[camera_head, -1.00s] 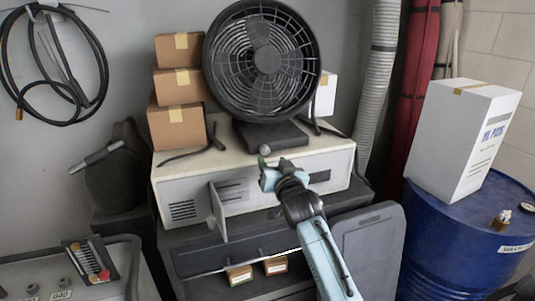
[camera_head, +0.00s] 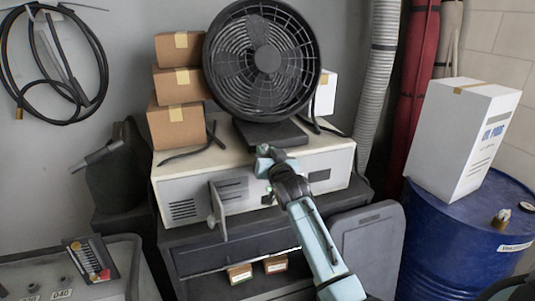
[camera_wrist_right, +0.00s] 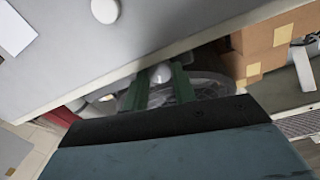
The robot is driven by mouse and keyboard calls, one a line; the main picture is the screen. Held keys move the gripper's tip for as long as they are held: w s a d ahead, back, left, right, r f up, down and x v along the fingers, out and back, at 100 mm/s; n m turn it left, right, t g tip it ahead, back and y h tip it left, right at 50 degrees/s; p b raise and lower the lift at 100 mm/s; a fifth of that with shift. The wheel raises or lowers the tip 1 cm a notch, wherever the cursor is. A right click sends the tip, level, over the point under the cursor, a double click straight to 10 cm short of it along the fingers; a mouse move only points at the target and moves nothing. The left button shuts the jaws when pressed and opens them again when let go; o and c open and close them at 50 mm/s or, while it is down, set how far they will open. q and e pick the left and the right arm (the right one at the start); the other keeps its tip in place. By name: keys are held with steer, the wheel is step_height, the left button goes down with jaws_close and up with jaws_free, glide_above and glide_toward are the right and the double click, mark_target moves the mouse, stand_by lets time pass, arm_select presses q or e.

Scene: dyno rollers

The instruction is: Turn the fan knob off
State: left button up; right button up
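The large black fan (camera_head: 262,62) stands on a dark base (camera_head: 285,134) on top of a pale cabinet. Its small round grey knob is at the front of that base; in the head view my right gripper (camera_head: 266,158) now covers most of it. In the right wrist view a pale round knob (camera_wrist_right: 160,74) shows between the tips of the two green fingers of my right gripper (camera_wrist_right: 160,82). The fingers are spread apart; I cannot tell whether they touch the knob. My left gripper is not in view.
Stacked cardboard boxes (camera_head: 178,82) stand left of the fan and a white box behind it at right. A hinged panel (camera_head: 218,210) juts from the cabinet front (camera_head: 190,203). A blue barrel (camera_head: 465,240) carrying a white carton (camera_head: 462,140) stands at right.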

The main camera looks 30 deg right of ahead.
steer(key=c, duration=0.4)
steer(key=shift+r+n+p, duration=0.1)
steer(key=shift+n+p, duration=0.65)
steer(key=shift+n, duration=0.35)
steer(key=n, duration=0.2)
steer(key=shift+n+p, duration=0.3)
steer(key=shift+n, duration=0.1)
steer(key=o, duration=1)
